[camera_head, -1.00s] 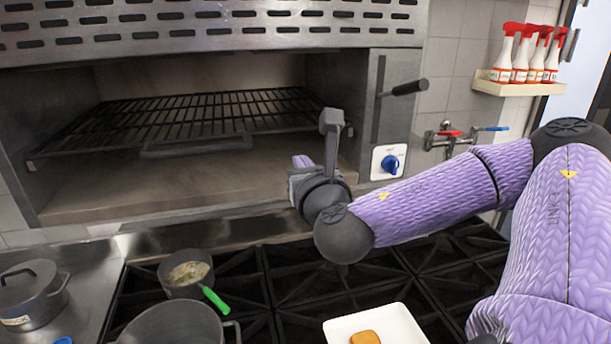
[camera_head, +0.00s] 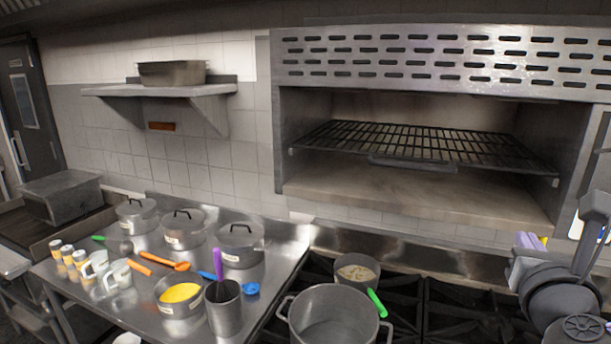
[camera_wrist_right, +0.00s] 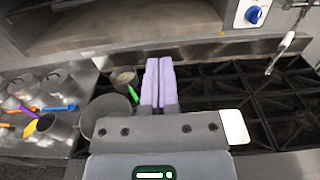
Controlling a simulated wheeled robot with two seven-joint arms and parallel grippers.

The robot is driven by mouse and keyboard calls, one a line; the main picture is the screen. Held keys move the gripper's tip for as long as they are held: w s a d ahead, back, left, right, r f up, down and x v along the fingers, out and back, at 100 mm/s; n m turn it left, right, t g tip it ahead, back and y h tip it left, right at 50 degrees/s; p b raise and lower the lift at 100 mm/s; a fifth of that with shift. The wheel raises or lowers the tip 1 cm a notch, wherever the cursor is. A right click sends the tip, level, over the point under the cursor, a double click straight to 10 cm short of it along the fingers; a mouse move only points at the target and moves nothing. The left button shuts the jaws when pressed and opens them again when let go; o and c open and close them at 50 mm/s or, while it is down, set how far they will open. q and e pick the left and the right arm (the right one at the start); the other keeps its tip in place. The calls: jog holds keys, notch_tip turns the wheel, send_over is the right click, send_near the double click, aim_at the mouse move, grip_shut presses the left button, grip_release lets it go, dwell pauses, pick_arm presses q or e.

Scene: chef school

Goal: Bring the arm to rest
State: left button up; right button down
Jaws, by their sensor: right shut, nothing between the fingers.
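My right gripper (camera_head: 529,243) is at the right edge of the head view, in front of the oven's lower right side. In the right wrist view its two purple fingers (camera_wrist_right: 158,82) are pressed together with nothing between them. It hangs in the air over the stove and touches nothing that I can see. Most of my right arm is outside the head view. My left gripper is in neither view.
The open oven (camera_head: 420,190) with its wire rack (camera_head: 430,143) is behind the stove (camera_head: 455,305). A large pot (camera_head: 335,318) and a small pan (camera_head: 357,270) stand on the burners. Left is a steel counter (camera_head: 130,290) with lidded pots and utensils.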

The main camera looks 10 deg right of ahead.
jog(key=s+a+f+m+g+y, duration=0.25)
jog(key=a+f+m, duration=0.3)
jog(key=f, duration=0.45)
jog(key=s+a+f+m+g+y, duration=0.25)
jog(key=a+f+m, duration=0.35)
jog(key=f, duration=0.4)
jog(key=s+a+f+m+g+y+b, duration=0.1)
jog(key=s+a+f+m+g+y, duration=0.5)
jog(key=s+a+f+m, duration=0.65)
notch_tip(320, 180, down, 30)
jog(key=d+f+m+g+h+b, duration=0.1)
jog(key=d+m+g+b, duration=0.15)
jog(key=b, duration=1.15)
pick_arm(q)
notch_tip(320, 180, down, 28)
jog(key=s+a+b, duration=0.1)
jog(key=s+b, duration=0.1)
jog(key=b, duration=1.1)
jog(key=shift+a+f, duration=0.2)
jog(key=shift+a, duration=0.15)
pick_arm(e)
jog(key=s+d+f, duration=0.1)
jog(key=s+f, duration=0.6)
jog(key=f, duration=0.5)
jog(key=s+d+f, duration=0.2)
jog(key=s+f, duration=0.5)
jog(key=f, duration=0.5)
jog(key=shift+s+f+g, duration=0.15)
jog(key=shift+f+g, duration=0.05)
jog(key=shift+g, duration=0.25)
